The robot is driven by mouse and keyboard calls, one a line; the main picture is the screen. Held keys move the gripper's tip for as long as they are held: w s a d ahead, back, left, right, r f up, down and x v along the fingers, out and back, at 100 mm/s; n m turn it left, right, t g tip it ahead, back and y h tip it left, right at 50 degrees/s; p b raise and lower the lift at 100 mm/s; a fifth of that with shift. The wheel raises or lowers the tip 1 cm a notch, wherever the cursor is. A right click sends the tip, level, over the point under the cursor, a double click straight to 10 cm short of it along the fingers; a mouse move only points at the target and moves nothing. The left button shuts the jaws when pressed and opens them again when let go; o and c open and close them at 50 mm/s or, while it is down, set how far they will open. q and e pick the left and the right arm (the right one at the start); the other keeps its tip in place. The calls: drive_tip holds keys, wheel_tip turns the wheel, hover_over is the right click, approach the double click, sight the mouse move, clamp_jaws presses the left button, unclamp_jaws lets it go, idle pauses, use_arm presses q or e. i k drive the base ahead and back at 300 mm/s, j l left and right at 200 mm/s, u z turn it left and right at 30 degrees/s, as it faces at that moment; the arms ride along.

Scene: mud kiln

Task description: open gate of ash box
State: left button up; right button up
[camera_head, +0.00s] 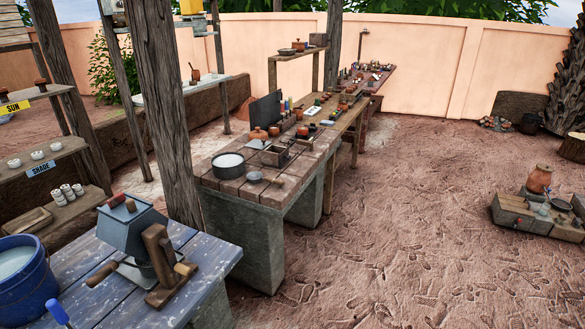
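I cannot tell for certain which thing is the ash box, and no gate can be made out at this distance. A small dark open-topped box (275,155) sits on the long wooden workbench (318,150). At the right, a low block structure (512,212) stands on the ground with a clay pot (539,179) on it. Neither of my grippers shows in the head view.
A blue-grey table (205,262) in the near left bears a grey hopper device (132,230). A blue bucket (24,282) stands at the left edge. Shelves with small pots (48,160) are at the left. The earth ground (400,220) right of the workbench is mostly free.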

sight(284, 156)
drive_tip(key=i+l+u, duration=0.2)
drive_tip(key=i+l, duration=0.85)
drive_tip(key=i+l+u, duration=0.2)
drive_tip(key=i+l, duration=1)
